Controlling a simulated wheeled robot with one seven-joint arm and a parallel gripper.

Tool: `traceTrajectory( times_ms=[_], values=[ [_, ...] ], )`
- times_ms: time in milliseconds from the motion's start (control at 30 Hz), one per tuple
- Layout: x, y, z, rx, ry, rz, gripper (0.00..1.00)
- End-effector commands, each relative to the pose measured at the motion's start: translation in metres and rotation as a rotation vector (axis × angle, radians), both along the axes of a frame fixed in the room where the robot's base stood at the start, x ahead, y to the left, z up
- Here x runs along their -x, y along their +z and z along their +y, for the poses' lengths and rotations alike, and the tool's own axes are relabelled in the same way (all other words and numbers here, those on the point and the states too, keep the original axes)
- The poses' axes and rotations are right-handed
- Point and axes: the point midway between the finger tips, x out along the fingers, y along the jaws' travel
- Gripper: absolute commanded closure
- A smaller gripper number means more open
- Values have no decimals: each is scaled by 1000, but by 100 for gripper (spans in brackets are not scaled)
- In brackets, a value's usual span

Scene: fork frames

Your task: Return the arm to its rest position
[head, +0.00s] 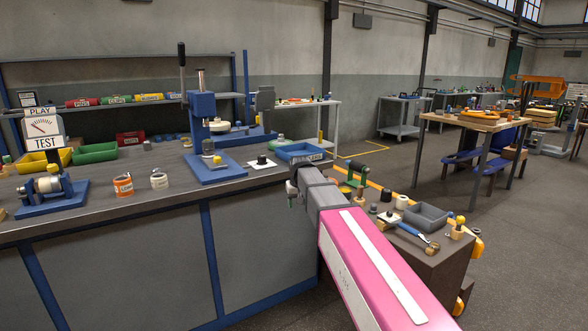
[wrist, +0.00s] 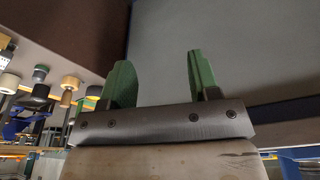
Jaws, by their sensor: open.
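My arm reaches forward from the lower right of the head view, with a pink link and a grey section beyond it. My gripper (wrist: 158,62) shows in the wrist view with two green fingers spread apart and nothing between them. A grey panel fills the view behind the fingers. In the head view the end of the arm is by the right end of the long workbench (head: 130,203), close to its front edge. The fingers are mostly hidden there, and I cannot tell whether they touch the bench.
A blue tray (head: 300,151) and a blue press (head: 203,125) stand on the bench near my arm. A low cart (head: 440,262) with a grey bin (head: 426,215) and a hammer (head: 415,235) is close on the arm's right. Floor (head: 520,270) is clear farther right.

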Motion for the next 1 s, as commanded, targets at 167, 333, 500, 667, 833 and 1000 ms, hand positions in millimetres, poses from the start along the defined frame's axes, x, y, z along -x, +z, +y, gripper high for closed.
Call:
traceTrajectory(
  times_ms=[167,333,500,667,833,1000],
  values=[
    [61,-68,-55,8,-52,50,44],
    [117,-122,-99,13,-99,95,44],
    [179,-165,-136,16,-145,139,44],
    [227,-193,-160,15,-181,173,44],
    [254,-207,-172,15,-201,192,44],
    [258,-210,-175,15,-206,195,44]
  ],
)
